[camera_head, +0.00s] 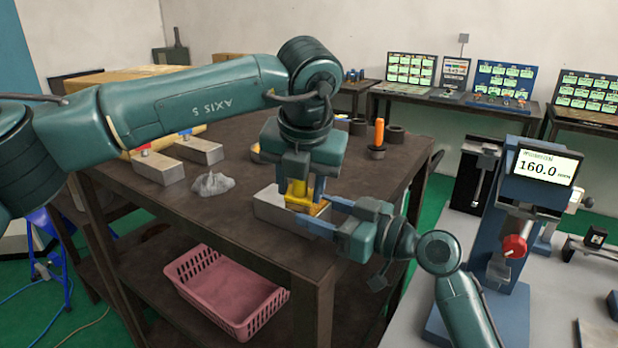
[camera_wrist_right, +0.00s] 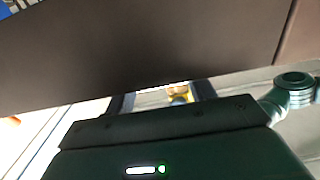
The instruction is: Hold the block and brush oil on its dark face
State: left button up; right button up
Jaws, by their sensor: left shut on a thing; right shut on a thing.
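A grey metal block (camera_head: 272,208) lies near the front corner of the dark table. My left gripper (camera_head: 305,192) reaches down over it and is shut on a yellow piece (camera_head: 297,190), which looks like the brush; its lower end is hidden. My right gripper (camera_head: 334,217) comes in from the right, level with the block's right end, and is shut on it. In the right wrist view the fingers (camera_wrist_right: 162,98) show a small yellow patch between them. The block's dark face and the exact contact cannot be made out.
The dark table (camera_head: 235,212) also bears a crumpled grey cloth (camera_head: 212,184), two grey blocks (camera_head: 160,167) with coloured knobs, and an orange-handled tool (camera_head: 378,133) in a dark holder. A pink basket (camera_head: 225,290) sits on the shelf below. A machine with a display (camera_head: 545,165) stands to the right.

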aim_at(290, 198)
pick_arm(q)
jog(key=shift+s+a+f, duration=0.2)
jog(key=shift+s+a, duration=0.2)
jog(key=shift+s, duration=0.1)
jog(key=shift+c, duration=0.5)
jog(key=shift+a+r, duration=0.15)
jog(key=shift+a, duration=0.15)
grip_shut()
jog(key=shift+w+a+r, duration=0.1)
jog(key=shift+w+a, duration=0.1)
jog(key=w+d, duration=0.1)
jog(key=w, duration=0.1)
jog(key=w+d, duration=0.2)
jog(key=shift+w+d, duration=0.2)
jog(key=shift+w, duration=0.05)
jog(key=shift+w+d, duration=0.35)
jog(key=shift+w, duration=0.2)
jog(key=shift+s+a, duration=0.65)
jog(key=shift+s, duration=0.2)
jog(key=shift+s+a, duration=0.65)
jog(key=shift+s, duration=0.25)
jog(key=shift+s+a, duration=0.65)
jog(key=shift+s, duration=0.25)
notch_tip(290, 198, up, 8)
